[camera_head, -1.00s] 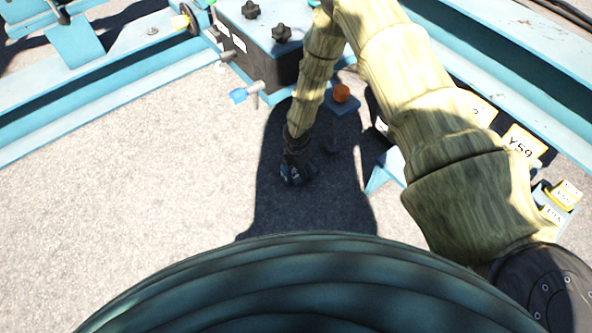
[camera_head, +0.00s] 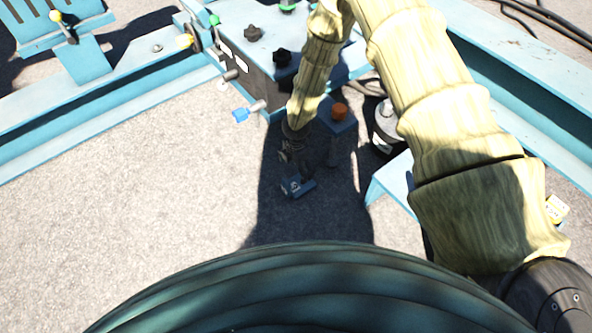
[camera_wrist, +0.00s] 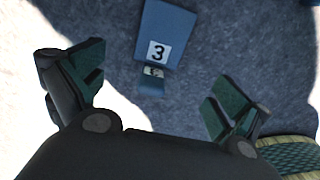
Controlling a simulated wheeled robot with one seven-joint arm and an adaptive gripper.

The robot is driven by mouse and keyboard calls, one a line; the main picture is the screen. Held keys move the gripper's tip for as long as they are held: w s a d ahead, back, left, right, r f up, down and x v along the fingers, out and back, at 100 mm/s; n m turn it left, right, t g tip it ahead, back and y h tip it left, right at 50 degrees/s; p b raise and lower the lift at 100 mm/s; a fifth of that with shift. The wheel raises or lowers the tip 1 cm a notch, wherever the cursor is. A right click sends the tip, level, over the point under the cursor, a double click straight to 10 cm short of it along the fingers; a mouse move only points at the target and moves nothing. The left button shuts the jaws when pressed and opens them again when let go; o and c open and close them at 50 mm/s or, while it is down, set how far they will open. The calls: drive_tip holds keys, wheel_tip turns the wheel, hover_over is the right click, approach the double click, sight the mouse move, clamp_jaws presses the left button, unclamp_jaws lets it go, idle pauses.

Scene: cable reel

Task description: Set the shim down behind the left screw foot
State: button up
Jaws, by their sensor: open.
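A small blue block (camera_head: 298,188) with a pale label lies on the gravel in the shadow, in the head view. It appears to be the shim. In the wrist view a blue piece marked 3 (camera_wrist: 165,35) lies beyond my open fingers, with a smaller blue end toward me. My gripper (camera_head: 292,152) is just above the block in the head view, apart from it. In the wrist view my gripper (camera_wrist: 150,95) has its two fingers spread wide with nothing between the tips. I cannot tell which part is the left screw foot.
A blue frame beam (camera_head: 90,120) runs along the left. Bare gravel (camera_head: 150,200) lies left.

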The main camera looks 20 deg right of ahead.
drive_tip(key=shift+r, duration=0.25)
drive_tip(key=s+a+f+m+g+y, duration=0.1)
drive_tip(key=s+a+f+m+y, duration=0.15)
drive_tip(key=s+m, duration=1.2)
drive_tip(key=s+d+r+m+h, duration=0.1)
drive_tip(key=s+d+r+m, duration=0.1)
drive_tip(key=s, duration=0.9)
drive_tip(key=s+d+r+m+t+h, duration=0.1)
drive_tip(key=s+d+r+m, duration=0.1)
drive_tip(key=s+m, duration=0.4)
drive_tip(key=s+d, duration=0.1)
drive_tip(key=s, duration=0.3)
drive_tip(key=shift+s+d, duration=0.4)
